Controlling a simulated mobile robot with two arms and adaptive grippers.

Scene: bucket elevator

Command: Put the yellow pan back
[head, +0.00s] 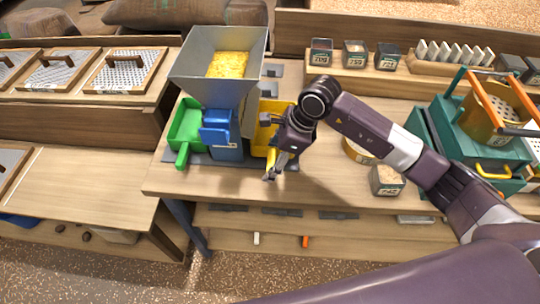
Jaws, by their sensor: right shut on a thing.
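The yellow pan (259,138) stands on the wooden table at the right foot of the grey hopper (192,65), right beside the blue pan (221,140). Its handle (270,157) points toward the front. My right gripper (275,170) comes in from the right and is shut on the handle. The gripper and wrist hide part of the pan's right side. A green pan (186,124) stands on the left side of the hopper. The hopper holds yellow grain (230,65). My left gripper is not in view.
A clear box (387,180) and a round tub (358,151) stand right of my gripper, partly behind my arm. A teal machine (490,150) with an orange-yellow bucket (488,112) is at the right. The front of the table is bare.

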